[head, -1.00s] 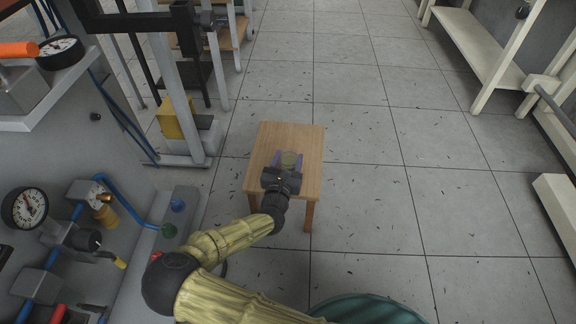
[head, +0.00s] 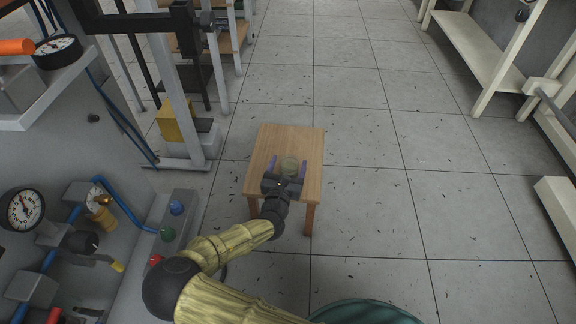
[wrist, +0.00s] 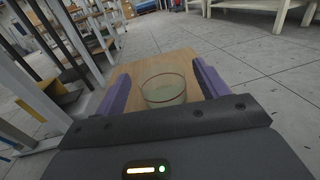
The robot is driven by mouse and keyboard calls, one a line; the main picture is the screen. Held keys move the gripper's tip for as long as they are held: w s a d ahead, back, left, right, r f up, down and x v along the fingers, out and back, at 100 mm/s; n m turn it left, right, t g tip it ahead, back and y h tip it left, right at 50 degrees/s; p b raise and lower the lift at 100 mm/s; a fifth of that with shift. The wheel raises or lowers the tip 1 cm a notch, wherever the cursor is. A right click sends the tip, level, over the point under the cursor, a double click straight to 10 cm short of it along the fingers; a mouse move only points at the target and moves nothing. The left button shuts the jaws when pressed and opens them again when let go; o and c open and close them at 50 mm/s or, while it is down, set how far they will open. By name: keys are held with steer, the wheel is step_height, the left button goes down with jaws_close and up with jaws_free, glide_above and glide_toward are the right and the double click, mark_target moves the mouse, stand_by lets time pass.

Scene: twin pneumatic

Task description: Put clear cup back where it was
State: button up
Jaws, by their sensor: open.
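The clear cup (wrist: 163,90) is upright on the small wooden table (wrist: 143,68), seen in the wrist view between my gripper's two purple fingers. It also shows in the head view (head: 289,164), just beyond the gripper's palm. My gripper (head: 288,166) is open, with a finger on each side of the cup and a visible gap to each finger in the wrist view. The lower part of the cup is partly hidden by the dark palm in the wrist view. The wooden table stands on the tiled floor in the head view (head: 288,137).
A grey panel with gauges, blue hoses and buttons (head: 168,235) is close on the left. A metal frame with a yellow block (head: 178,120) stands beyond it. White shelving (head: 478,48) is at the right.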

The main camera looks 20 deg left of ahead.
steer(key=s+p, duration=0.4)
steer(key=s, duration=0.8)
steer(key=shift+d+p, duration=0.3)
steer(key=shift+d, duration=0.15)
steer(key=w+d+f+m+g+h, duration=0.1)
steer(key=d+m+g+h, duration=0.1)
steer(key=d+m+g, duration=0.55)
steer(key=w+d+f+m+g+h, duration=0.15)
steer(key=d+m+g, duration=0.25)
steer(key=d+m, duration=0.55)
steer(key=s+d+r+m+g+y, duration=0.1)
steer(key=s+d+r+m, duration=0.3)
steer(key=d+r+m, duration=0.4)
steer(key=s+d+r+m+g+y, duration=0.1)
steer(key=s+d+r+m+g, duration=0.2)
steer(key=s+d+r+m, duration=0.2)
step_height(320, 180, up, 8)
steer(key=d+m, duration=0.3)
steer(key=m, duration=0.3)
steer(key=shift+f+m, duration=0.2)
steer(key=shift+m, duration=0.2)
